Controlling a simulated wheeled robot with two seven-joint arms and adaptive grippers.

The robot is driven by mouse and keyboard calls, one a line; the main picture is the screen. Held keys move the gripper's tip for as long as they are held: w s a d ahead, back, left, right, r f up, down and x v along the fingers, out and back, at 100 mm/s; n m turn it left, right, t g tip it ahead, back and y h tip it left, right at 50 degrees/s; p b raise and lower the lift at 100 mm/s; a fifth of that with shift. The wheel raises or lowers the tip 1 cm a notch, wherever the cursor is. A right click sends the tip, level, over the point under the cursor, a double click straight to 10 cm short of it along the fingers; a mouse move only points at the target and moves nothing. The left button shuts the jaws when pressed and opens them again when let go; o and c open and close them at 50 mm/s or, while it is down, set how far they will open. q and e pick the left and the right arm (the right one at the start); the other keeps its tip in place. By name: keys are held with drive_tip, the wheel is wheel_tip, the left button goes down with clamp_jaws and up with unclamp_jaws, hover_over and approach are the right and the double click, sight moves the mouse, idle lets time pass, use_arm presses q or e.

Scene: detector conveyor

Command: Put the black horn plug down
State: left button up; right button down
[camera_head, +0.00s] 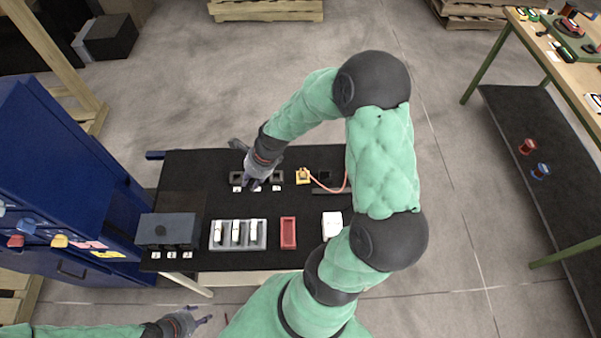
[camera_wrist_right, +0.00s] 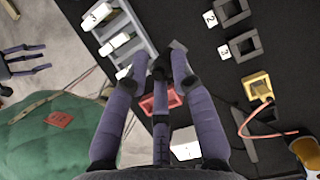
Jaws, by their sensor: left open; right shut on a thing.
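My right gripper (camera_head: 254,183) is over the black table (camera_head: 190,185), at the row of dark square frames. In the right wrist view its fingers (camera_wrist_right: 166,68) close together on a small dark piece (camera_wrist_right: 178,46), which I take for the black horn plug; the fingers hide most of it. Dark frames labelled 2 (camera_wrist_right: 232,12) and 3 (camera_wrist_right: 244,43) lie to the right of the fingers there. In the head view the plug is hidden by the hand. My left gripper (camera_head: 205,320) is open and empty, off the table's front edge.
A grey slotted tray (camera_head: 243,247) holds white pieces. Beside it are a red tray (camera_head: 288,233) and a white block (camera_head: 332,224). A yellow holder (camera_head: 303,176) has a red cable. A grey-blue box (camera_head: 167,229) and a blue cabinet (camera_head: 50,170) stand left.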

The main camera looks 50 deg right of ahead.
drive_tip(key=s+d+m+t+h+b, duration=0.1)
drive_tip(key=s+d+m+h+b, duration=0.1)
drive_tip(key=s+d+m, duration=0.6)
drive_tip(key=s+d+m+h+b, duration=0.15)
drive_tip(key=s+d+m, duration=0.25)
drive_tip(key=s+m, duration=0.45)
drive_tip(key=n+b, duration=0.2)
drive_tip(key=b, duration=0.5)
hover_over(326, 178)
wheel_tip(326, 178, down, 12)
drive_tip(key=shift+f, duration=0.15)
drive_tip(key=shift+a+f, duration=0.1)
drive_tip(key=shift+f, duration=0.1)
